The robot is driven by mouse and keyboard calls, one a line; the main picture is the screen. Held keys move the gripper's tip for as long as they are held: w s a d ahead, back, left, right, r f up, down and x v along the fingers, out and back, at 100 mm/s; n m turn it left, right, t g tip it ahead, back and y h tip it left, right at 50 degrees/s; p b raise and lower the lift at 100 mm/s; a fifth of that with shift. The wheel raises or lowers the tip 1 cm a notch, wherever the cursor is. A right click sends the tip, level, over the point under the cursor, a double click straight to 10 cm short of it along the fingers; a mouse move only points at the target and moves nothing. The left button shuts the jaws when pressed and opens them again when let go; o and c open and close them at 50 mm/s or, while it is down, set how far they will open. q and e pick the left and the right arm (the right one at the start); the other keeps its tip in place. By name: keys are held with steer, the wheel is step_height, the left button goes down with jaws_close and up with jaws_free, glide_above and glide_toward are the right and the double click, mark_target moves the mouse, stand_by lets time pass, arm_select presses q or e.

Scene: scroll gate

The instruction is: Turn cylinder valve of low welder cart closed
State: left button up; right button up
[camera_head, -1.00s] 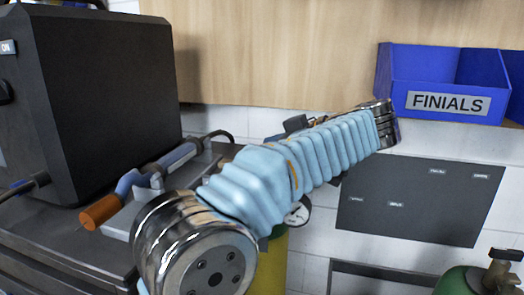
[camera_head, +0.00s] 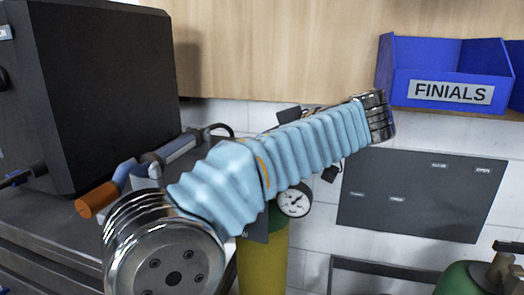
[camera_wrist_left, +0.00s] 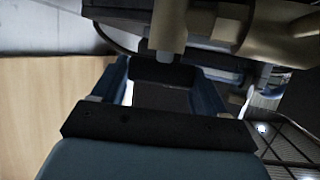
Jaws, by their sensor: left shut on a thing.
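A yellow gas cylinder (camera_head: 262,262) stands behind my left arm, with a round white gauge (camera_head: 294,200) at its top. My blue-sleeved left arm crosses the middle of the head view and hides the valve area. In the left wrist view my left gripper (camera_wrist_left: 163,72) is shut on a dark block, which looks like the cylinder's valve handle (camera_wrist_left: 166,73). A tan cylindrical fitting (camera_wrist_left: 168,30) is just beyond it. The view is dark, so the valve's turn angle cannot be told. My right gripper is not in view.
A black welder box (camera_head: 100,95) stands on a dark cart top at left, beside a torch with an orange end (camera_head: 97,200). A blue FINIALS bin (camera_head: 445,75), a grey labelled panel (camera_head: 420,195) and a green cylinder (camera_head: 465,280) are at right.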

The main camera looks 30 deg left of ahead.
arm_select(q)
steer(key=shift+f+m+t+h+b, duration=0.15)
steer(key=shift+f+m+t+b, duration=0.05)
steer(key=shift+m+t+b, duration=0.4)
steer(key=shift+f+m+t+h+b, duration=0.15)
steer(key=shift+f+m+t+b, duration=0.05)
steer(key=shift+m+t+b, duration=0.35)
steer(key=shift+r+m+t+b, duration=0.35)
steer(key=shift+m+t, duration=0.1)
steer(key=shift+t, duration=0.2)
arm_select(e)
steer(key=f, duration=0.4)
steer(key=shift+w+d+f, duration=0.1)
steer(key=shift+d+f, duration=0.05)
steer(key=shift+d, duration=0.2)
arm_select(q)
steer(key=o, duration=1)
steer(key=shift+d+r, duration=0.1)
steer(key=p+v, duration=0.1)
steer(key=v, duration=1.2)
steer(key=shift+s+d+r+p, duration=0.2)
steer(key=shift+s+p, duration=0.05)
steer(key=shift+p, duration=0.1)
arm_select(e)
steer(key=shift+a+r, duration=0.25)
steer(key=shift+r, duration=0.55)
